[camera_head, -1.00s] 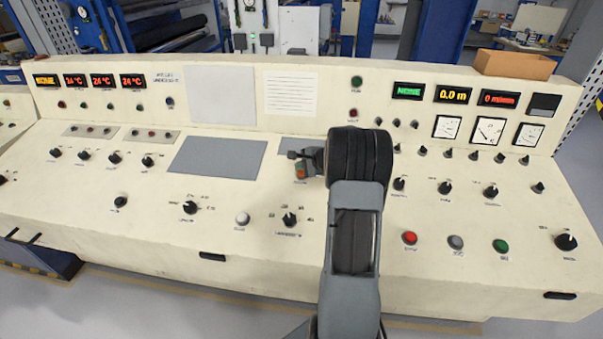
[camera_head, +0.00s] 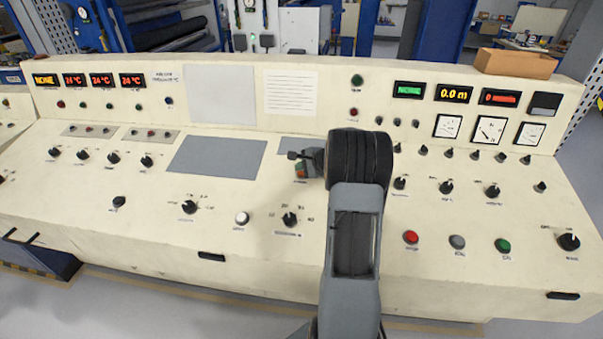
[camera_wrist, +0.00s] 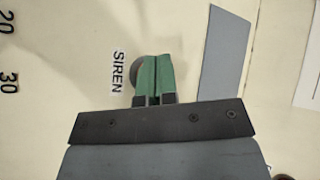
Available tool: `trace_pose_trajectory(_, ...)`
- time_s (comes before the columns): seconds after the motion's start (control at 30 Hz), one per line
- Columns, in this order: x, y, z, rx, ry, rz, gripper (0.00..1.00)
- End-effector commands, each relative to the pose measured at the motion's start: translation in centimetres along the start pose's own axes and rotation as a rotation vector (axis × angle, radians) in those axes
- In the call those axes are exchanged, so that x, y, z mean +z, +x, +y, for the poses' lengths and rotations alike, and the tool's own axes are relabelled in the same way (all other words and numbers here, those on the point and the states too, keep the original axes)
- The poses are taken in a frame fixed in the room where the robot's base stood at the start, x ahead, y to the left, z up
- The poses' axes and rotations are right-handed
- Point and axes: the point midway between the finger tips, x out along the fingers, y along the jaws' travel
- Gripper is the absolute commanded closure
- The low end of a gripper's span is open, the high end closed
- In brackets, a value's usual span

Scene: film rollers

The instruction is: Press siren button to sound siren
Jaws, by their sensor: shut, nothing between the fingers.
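The siren button (camera_wrist: 137,78) is a grey round shape in the wrist view, beside the printed SIREN label (camera_wrist: 118,71). My gripper (camera_wrist: 153,60) is shut and empty, with its green fingers together. The fingers cover part of the button, and I cannot tell whether they touch it. In the head view my gripper (camera_head: 301,167) is over the middle of the cream console (camera_head: 130,230), just below a small grey plate. My dark wrist and grey arm hide part of the console there, and I cannot make out the siren button in this view.
A black rotary knob (camera_head: 289,219) and a white button (camera_head: 242,218) lie to the lower left of my gripper. Red (camera_head: 411,237), grey (camera_head: 457,242) and green (camera_head: 503,245) buttons are to the right. An orange-brown box (camera_head: 515,63) stands on the back edge.

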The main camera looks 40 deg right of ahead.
Motion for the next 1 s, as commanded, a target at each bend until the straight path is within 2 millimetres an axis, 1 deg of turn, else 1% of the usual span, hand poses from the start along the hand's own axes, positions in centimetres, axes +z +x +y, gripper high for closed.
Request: trace_pose_trajectory(1.0,-0.48,0.66,0.52,0.001,0.001,0.0,1.0)
